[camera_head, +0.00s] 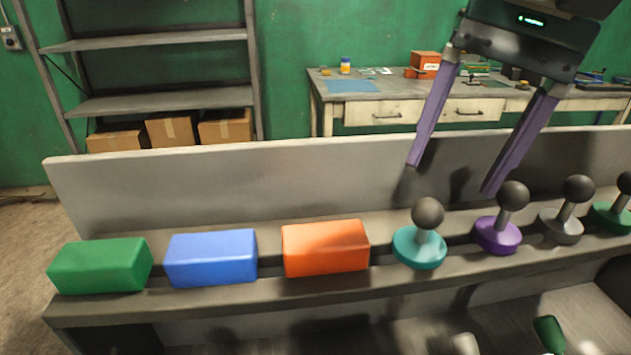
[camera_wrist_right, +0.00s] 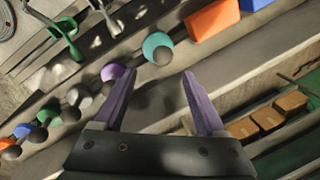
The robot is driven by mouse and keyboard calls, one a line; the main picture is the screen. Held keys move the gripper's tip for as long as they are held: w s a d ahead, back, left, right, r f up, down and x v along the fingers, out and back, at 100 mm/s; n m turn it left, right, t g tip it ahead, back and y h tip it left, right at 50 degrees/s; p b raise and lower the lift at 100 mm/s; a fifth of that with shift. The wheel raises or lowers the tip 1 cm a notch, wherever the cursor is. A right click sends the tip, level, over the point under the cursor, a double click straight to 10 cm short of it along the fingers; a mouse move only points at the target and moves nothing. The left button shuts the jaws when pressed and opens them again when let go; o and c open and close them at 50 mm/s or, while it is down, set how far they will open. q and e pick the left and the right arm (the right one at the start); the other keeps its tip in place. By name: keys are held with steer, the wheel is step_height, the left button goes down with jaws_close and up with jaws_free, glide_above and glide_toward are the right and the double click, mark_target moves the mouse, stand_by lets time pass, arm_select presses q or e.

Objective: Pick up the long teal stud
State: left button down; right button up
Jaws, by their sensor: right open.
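The teal stud (camera_head: 420,250) stands upright on the grey ledge, with a round teal base, a grey stem and a dark ball on top. It also shows in the right wrist view (camera_wrist_right: 156,42), just beyond the fingertips, its ball partly covering the base. My right gripper (camera_head: 451,177) is open and empty, with purple fingers pointing down. It is above and behind the row of studs, over the space between the teal stud and the purple stud (camera_head: 497,236), and touches neither. My left gripper is not in view.
Left of the teal stud are an orange block (camera_head: 325,248), a blue block (camera_head: 211,258) and a green block (camera_head: 101,266). Right of it are a grey stud (camera_head: 561,227) and a dark green stud (camera_head: 612,217). A low grey panel (camera_head: 250,185) rises behind the ledge.

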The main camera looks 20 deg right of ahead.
mark_target(435, 202)
steer(key=shift+a+f, duration=0.1)
steer(key=shift+f, duration=0.35)
steer(key=f, duration=0.1)
steer(key=a+f+p, duration=0.1)
steer(key=f, duration=0.1)
steer(key=f+p, duration=0.1)
steer(key=f, duration=0.1)
steer(key=shift+w+a, duration=0.1)
steer(key=shift+a, duration=0.2)
steer(key=shift+w+f, duration=0.1)
steer(key=shift+f, duration=0.1)
jaws_close()
